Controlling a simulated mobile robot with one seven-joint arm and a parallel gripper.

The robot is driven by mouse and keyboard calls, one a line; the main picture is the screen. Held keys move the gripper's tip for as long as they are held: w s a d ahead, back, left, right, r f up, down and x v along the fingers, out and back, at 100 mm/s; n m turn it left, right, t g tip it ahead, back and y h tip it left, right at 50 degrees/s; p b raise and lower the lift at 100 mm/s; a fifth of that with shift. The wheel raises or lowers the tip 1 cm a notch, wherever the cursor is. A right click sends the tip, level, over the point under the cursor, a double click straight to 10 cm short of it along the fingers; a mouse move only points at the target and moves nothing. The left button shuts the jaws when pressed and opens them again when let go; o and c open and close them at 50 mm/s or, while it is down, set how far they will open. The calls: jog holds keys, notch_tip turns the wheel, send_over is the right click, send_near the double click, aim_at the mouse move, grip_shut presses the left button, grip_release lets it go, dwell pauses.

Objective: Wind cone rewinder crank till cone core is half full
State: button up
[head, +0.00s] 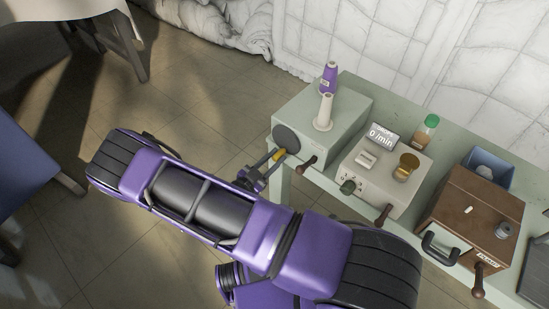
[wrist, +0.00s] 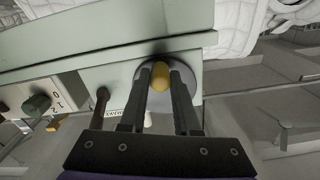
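The cone rewinder is a pale green box (head: 318,128) on the table. On its top stand a purple yarn cone (head: 329,77) and a pale, bare-looking cone core (head: 324,112). A dark crank disc (head: 285,138) sits on its front face, with a yellow crank knob (head: 279,154) on it. My gripper (head: 271,160) reaches to this knob. In the wrist view, the two dark fingers of my gripper (wrist: 161,80) stand either side of the yellow knob (wrist: 161,76), which fills nearly all the gap. The disc (wrist: 187,70) is behind, partly hidden by the fingers.
To the right on the green table (head: 462,137) are a beige device with a "0 /min" display (head: 381,134), a green-capped bottle (head: 426,130), a blue bin (head: 488,168) and a brown box (head: 470,215). Brown handles (head: 306,163) jut from the front.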

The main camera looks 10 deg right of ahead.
grip_shut()
